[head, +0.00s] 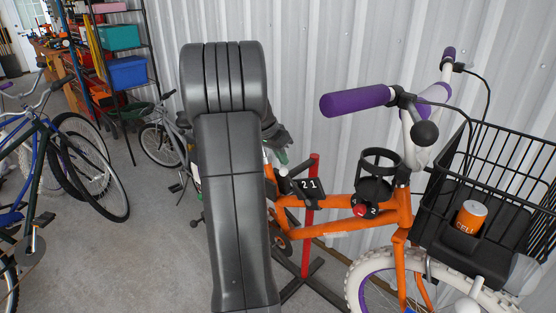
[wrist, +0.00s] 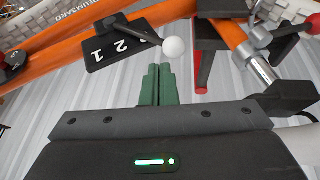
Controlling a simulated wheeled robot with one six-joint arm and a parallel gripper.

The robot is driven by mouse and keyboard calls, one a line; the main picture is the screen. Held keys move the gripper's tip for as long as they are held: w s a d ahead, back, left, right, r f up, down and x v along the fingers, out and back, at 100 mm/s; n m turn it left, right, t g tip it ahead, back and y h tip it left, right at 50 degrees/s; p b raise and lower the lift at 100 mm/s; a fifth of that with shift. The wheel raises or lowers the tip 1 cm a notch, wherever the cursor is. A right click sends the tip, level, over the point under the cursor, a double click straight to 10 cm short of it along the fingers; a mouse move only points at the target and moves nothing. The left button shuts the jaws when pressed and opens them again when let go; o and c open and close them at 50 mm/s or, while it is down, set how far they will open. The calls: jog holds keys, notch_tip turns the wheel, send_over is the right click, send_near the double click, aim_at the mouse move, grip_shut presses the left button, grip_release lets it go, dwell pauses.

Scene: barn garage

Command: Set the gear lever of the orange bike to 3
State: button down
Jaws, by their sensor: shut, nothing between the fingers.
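The orange bike (head: 400,220) stands at the right in the head view; its orange frame crosses the top of the wrist view (wrist: 60,45). A black gear plate (head: 308,187) with white digits is mounted on the frame. In the wrist view the plate (wrist: 104,60) appears upside down, with a 1 and a 2 visible. The black gear lever ends in a white ball knob (wrist: 174,47) beside the plate; the knob (head: 283,171) also shows in the head view. My gripper (wrist: 158,72) is shut and empty, its green fingertips just short of the knob. My arm hides part of the bike.
A red stand (head: 311,220) supports the bike. A black wire basket (head: 490,150) holds an orange can (head: 470,217). Purple handlebar grips (head: 355,100) jut out above the frame. Corrugated wall is close behind. Other bikes (head: 85,165) stand left, with open floor between.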

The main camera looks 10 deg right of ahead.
jog(key=v, duration=1.1)
jog(key=shift+w+a+b, duration=0.15)
jog(key=shift+w+b, duration=0.1)
jog(key=shift+b, duration=0.05)
jog(key=shift+f, duration=0.1)
send_over(284, 169)
jog(key=s+a, duration=0.2)
notch_tip(284, 169, down, 7)
jog(key=f, duration=0.1)
jog(key=w+f+b, duration=0.1)
jog(key=f, duration=0.3)
jog(key=shift+w+d, duration=0.15)
jog(key=shift+d, duration=0.2)
jog(key=shift+w+f+b, duration=0.2)
jog(key=shift+f+b, duration=0.15)
jog(key=shift+b, duration=0.05)
jog(key=shift+r, duration=0.1)
